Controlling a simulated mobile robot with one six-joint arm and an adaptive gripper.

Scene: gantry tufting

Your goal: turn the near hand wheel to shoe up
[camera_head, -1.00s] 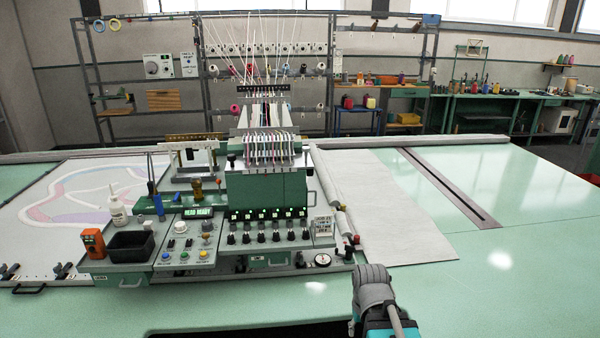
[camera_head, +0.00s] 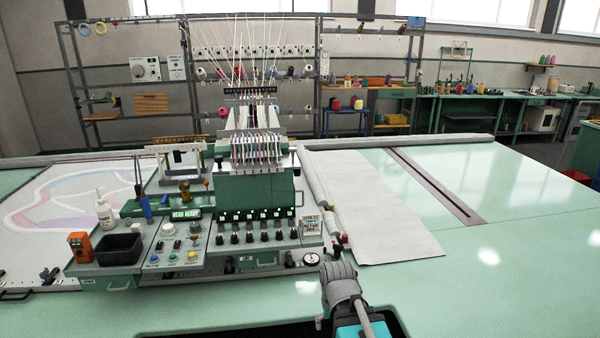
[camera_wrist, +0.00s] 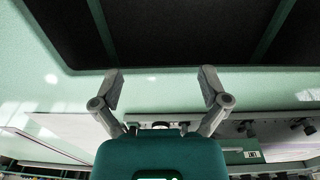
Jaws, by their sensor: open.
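The tufting head (camera_head: 255,190) stands on the pale green table, with a lit "HEAD READY" panel (camera_head: 186,214) and a row of dark knobs (camera_head: 262,237) on its front. I cannot clearly make out the near hand wheel. Small red and dark knobs (camera_head: 337,239) show at the near end of the roller, just beyond my arm. My arm's end rises from the bottom of the head view, right of the machine's front; its fingers cannot be told there. In the wrist view my gripper (camera_wrist: 162,86) is open and empty, its two fingers wide apart.
A dark opening (camera_wrist: 180,35) in the table lies beyond my fingers in the wrist view. A round white gauge (camera_head: 312,259) sits at the machine's front right. A black bin (camera_head: 119,249) and an orange device (camera_head: 80,246) stand at left. Grey fabric (camera_head: 380,215) lies right of the roller.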

